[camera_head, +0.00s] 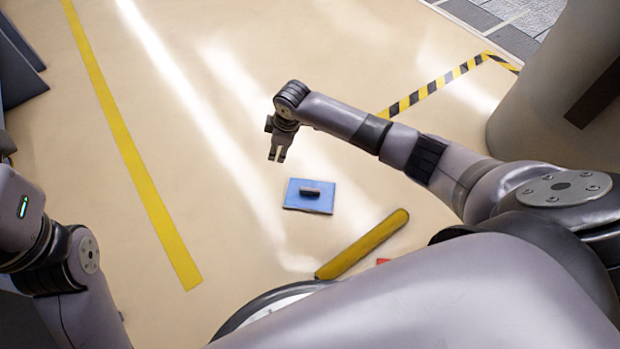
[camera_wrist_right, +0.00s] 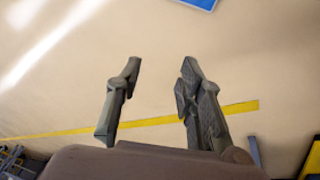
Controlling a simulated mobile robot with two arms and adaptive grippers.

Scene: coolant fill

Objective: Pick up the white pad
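No white pad shows clearly. A flat blue rectangular pad (camera_head: 295,201) with a thin pale edge and a short dark handle (camera_head: 310,191) lies on the floor in the middle of the head view. A corner of it, blue with a white rim, shows at the top of the right wrist view (camera_wrist_right: 203,2). My right gripper (camera_head: 277,158) points down, above and left of the pad in the head view. In the right wrist view my right gripper (camera_wrist_right: 161,72) has its fingers apart with nothing between them. Part of my left arm shows at the left edge; its gripper is out of sight.
A rounded yellow bar (camera_head: 363,244) lies below and right of the pad, near a small red thing (camera_head: 382,261). A yellow line (camera_head: 133,155) crosses the floor at left. Black-and-yellow striped tape (camera_head: 436,83) runs at upper right. The floor around the pad is mostly clear.

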